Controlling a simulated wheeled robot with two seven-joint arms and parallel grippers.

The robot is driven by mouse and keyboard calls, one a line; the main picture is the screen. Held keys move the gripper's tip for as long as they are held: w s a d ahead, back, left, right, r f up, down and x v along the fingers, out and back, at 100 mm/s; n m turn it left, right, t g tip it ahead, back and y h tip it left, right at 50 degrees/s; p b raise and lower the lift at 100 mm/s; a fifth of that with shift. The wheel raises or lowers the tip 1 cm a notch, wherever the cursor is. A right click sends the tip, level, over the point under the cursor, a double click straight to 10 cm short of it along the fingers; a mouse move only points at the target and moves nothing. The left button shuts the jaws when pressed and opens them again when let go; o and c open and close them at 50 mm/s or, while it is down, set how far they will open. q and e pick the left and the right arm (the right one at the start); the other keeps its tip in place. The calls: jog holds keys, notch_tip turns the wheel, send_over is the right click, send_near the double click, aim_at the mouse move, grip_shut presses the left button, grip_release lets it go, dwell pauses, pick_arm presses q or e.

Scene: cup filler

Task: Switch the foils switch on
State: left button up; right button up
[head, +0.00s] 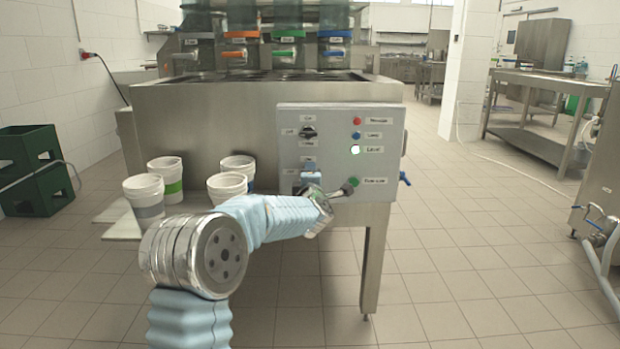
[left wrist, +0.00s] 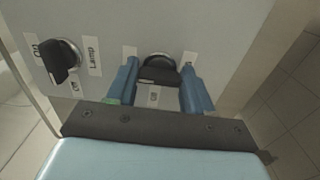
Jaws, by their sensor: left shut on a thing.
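My left gripper (head: 310,174) is at the lower left of the grey control panel (head: 335,125). In the left wrist view, the two blue fingers of my left gripper (left wrist: 158,88) stand either side of a black rotary switch (left wrist: 159,72) and are shut on it. I take this lower switch for the foils switch; its label is too small to read. In the head view the gripper hides it. The other black switch (head: 308,132), marked Lamp, sits above it and also shows at the left of the wrist view (left wrist: 62,60). My right gripper is not in view.
Red, blue, white and green lights run down the panel's right side; the white one (head: 355,149) looks lit. Several white cups (head: 144,190) stand left of the panel. Green crates (head: 35,170) are at the far left. Open floor lies to the right.

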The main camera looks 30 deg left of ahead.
pick_arm(q)
jog(key=o, duration=1)
jog(key=shift+o, duration=0.2)
jog(key=v, duration=1.4)
jog(key=shift+b, duration=0.35)
jog(key=shift+a+f, duration=0.1)
